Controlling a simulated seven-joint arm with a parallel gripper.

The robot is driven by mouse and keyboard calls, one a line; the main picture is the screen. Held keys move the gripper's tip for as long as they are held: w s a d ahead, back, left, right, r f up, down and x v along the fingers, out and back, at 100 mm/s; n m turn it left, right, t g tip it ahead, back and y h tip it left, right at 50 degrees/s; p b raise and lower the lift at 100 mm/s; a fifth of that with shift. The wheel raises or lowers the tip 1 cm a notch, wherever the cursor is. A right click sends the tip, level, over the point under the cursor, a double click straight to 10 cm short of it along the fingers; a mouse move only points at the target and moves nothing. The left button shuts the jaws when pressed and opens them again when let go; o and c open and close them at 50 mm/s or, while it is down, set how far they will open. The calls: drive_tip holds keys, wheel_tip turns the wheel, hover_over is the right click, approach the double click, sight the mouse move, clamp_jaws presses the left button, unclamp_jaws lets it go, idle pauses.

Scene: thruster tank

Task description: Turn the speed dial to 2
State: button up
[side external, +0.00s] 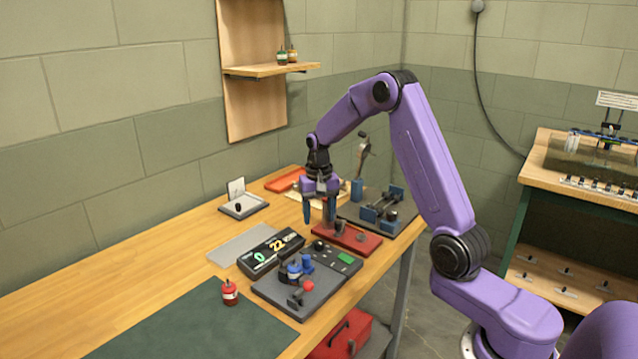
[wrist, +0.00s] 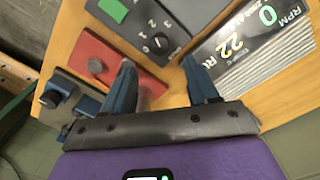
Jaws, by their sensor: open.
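The speed dial is a dark round knob (wrist: 157,46) on a grey control box (wrist: 172,14), with small white digits around it in the wrist view. Its pointer is too small to read for certain. The box (side external: 345,263) also shows in the side view, with the dial (side external: 319,245) at its far left end. My gripper (side external: 318,214) points down, open and empty, above and beyond the dial, near the red block. In the wrist view the fingertips of my gripper (wrist: 159,64) are wide apart, with the dial just ahead between them. I see no contact with it.
A display (side external: 271,252) reading 0 and 22 stands left of the box. A green button (wrist: 114,10) is on the box. A red block (side external: 347,239) with grey posts is close by. A dark plate (side external: 300,301) with blue parts sits in front.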

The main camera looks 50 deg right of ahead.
wheel_tip(320, 180, up, 10)
idle(0.3)
drive_tip(key=shift+f, duration=0.1)
